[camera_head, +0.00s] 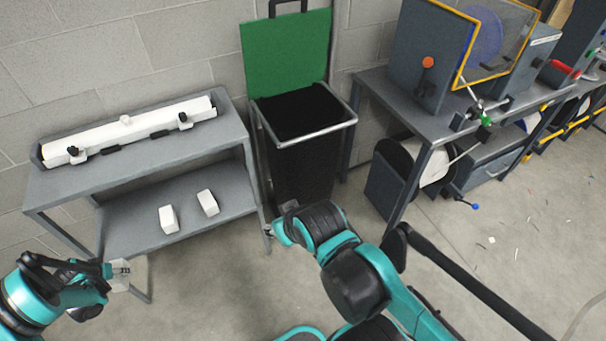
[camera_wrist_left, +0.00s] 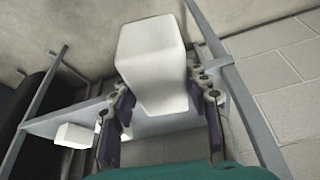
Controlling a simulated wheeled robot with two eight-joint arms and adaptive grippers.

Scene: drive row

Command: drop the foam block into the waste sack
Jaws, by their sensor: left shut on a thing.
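The white foam block (camera_wrist_left: 155,60) is held between the two fingers of my left gripper (camera_wrist_left: 160,110). In the head view my left gripper (camera_head: 112,272) is at the lower left, in front of the shelf bench, with the block (camera_head: 134,276) partly hidden by its fingers. The waste sack (camera_head: 303,120) is black and hangs open in a metal-rimmed stand, with a green lid (camera_head: 287,52) raised behind it. The sack is up and to the right of my left gripper, well apart from it.
A grey shelf bench (camera_head: 228,135) stands left of the sack, carrying a long white fixture (camera_head: 130,130). Two white blocks (camera_head: 168,219) (camera_head: 208,202) lie on its lower shelf. A workbench (camera_head: 375,90) with machines stands at right. Open floor lies at right.

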